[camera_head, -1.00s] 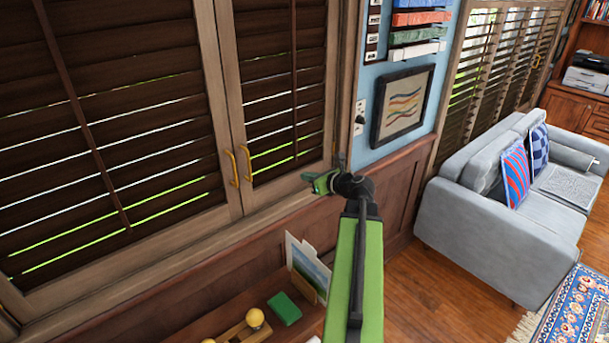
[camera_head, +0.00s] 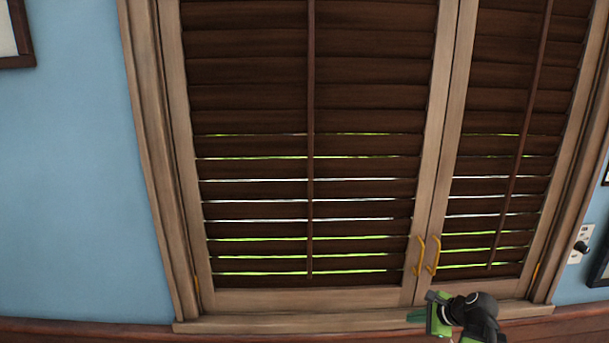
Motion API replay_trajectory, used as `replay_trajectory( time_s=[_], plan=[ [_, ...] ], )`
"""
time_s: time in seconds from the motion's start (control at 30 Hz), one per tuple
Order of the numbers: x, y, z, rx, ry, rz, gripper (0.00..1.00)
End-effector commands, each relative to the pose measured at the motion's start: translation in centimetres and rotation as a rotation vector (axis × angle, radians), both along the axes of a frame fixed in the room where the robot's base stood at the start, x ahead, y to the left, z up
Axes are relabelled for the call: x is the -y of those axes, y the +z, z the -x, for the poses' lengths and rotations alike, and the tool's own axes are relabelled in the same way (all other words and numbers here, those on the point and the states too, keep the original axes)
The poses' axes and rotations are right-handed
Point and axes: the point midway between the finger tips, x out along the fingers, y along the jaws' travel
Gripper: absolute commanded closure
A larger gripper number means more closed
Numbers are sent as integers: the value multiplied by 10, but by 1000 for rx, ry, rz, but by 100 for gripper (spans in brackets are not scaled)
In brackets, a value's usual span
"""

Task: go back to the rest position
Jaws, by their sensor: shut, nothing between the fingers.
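My gripper (camera_head: 418,316) is at the bottom of the view, right of the middle. It is green with a black wrist, and its fingers point left. It shows in front of the window sill, just below the two yellow shutter handles. The fingers look closed, with nothing seen between them. Most of my arm is below the picture's edge.
Dark louvred shutters (camera_head: 300,110) in a pale wood frame (camera_head: 170,200) fill the middle, both leaves closed. The yellow handles (camera_head: 427,256) are at the lower right. A blue wall (camera_head: 70,180) lies left. A wall switch plate (camera_head: 580,244) is at the right edge.

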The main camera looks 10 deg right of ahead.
Motion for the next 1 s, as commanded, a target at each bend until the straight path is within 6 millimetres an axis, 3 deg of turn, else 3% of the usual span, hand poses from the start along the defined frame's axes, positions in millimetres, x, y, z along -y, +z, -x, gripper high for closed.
replay_trajectory(
  time_s=[0.03, 0.1, 0.2, 0.33, 0.5, 1.0],
  plan=[
    [-48, -15, 0, -36, 216, 131, 100],
    [-103, -34, 9, -79, 545, 324, 100],
    [-163, -53, 29, -127, 993, 554, 100],
    [-208, -64, 54, -169, 1443, 747, 100],
    [-225, -65, 68, -194, 1708, 842, 100],
    [-225, -65, 69, -194, 1723, 849, 100]
  ],
)
